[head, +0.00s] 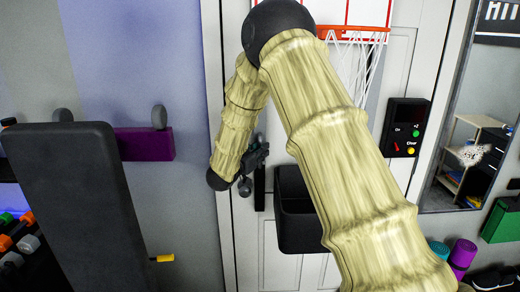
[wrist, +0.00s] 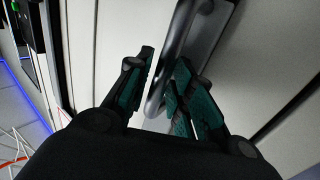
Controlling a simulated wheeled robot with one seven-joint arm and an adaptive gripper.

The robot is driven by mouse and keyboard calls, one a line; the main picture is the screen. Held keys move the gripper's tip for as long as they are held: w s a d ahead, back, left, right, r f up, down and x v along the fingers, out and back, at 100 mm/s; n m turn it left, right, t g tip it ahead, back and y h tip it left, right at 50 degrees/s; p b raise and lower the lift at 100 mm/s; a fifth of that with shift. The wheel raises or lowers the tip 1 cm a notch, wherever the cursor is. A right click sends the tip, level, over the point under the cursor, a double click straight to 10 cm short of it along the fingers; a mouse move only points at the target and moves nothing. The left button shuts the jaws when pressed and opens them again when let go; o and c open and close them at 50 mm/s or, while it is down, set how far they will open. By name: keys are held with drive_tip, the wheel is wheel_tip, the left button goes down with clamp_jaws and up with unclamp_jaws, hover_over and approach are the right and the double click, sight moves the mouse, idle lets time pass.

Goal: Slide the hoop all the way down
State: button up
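The orange hoop (head: 382,30) with its white net (head: 367,62) hangs high on the pale door below a white, red-lined backboard (head: 345,10). My arm hides part of both. A bit of the orange rim (wrist: 12,162) and net also shows at the lower left of the wrist view. My gripper (head: 258,152) is left of and below the hoop, near the door. In the wrist view my gripper (wrist: 165,62) is open, with a grey bar handle (wrist: 182,35) passing between its fingers. I cannot tell whether they touch it.
A black bin (head: 296,215) is fixed to the door below the hoop. A black control box (head: 406,127) with lit buttons is at right. A dark padded bench (head: 75,190) and dumbbells (head: 18,240) stand at left.

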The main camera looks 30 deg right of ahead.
clamp_jaws()
wheel_tip(320, 180, down, 23)
drive_tip(key=b, duration=1.1)
drive_tip(key=shift+s, duration=0.1)
unclamp_jaws()
drive_tip(key=shift+f, duration=0.15)
